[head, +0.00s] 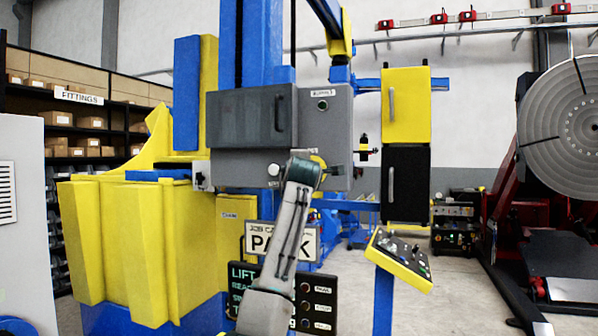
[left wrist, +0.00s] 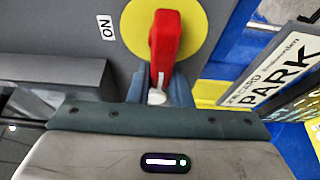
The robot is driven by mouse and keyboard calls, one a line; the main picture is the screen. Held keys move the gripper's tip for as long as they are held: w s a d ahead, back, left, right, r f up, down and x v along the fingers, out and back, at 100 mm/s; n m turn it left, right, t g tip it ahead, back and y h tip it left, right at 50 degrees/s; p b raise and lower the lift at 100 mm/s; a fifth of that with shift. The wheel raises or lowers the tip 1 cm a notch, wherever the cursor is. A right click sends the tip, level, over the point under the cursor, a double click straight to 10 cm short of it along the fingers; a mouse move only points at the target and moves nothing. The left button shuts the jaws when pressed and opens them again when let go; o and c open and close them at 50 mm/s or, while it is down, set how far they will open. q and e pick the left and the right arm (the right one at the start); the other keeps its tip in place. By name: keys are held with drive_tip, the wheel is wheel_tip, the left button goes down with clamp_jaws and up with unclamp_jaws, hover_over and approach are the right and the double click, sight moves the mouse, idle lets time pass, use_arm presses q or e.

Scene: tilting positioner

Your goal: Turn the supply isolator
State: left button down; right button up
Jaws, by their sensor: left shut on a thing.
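The supply isolator has a red handle (left wrist: 164,42) on a round yellow plate (left wrist: 193,28), shown in the left wrist view. A white ON label (left wrist: 106,27) sits left of the plate. My left gripper (left wrist: 160,84) is shut on the lower end of the red handle, with a blue-grey finger on each side. In the left wrist view the handle stands nearly upright. In the head view my left gripper (head: 318,166) is against the grey control box (head: 338,125) and hides most of the isolator. My right gripper is not in view.
A dark grey door (head: 258,117) stands out beside the box. Right of it are a yellow cabinet (head: 410,105), a black cabinet (head: 410,183) and a sloped yellow control panel (head: 400,262). A PARK sign (head: 285,242) and a dark LIFT board (head: 318,290) are below.

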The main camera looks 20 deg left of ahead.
use_arm(q)
drive_tip(key=shift+f, duration=0.1)
idle(0.3)
drive_tip(key=c, duration=1.3)
unclamp_jaws()
drive_tip(key=b+v, duration=0.6)
drive_tip(key=v, duration=0.4)
drive_tip(key=shift+s+d, duration=0.1)
drive_tip(key=shift+s, duration=0.3)
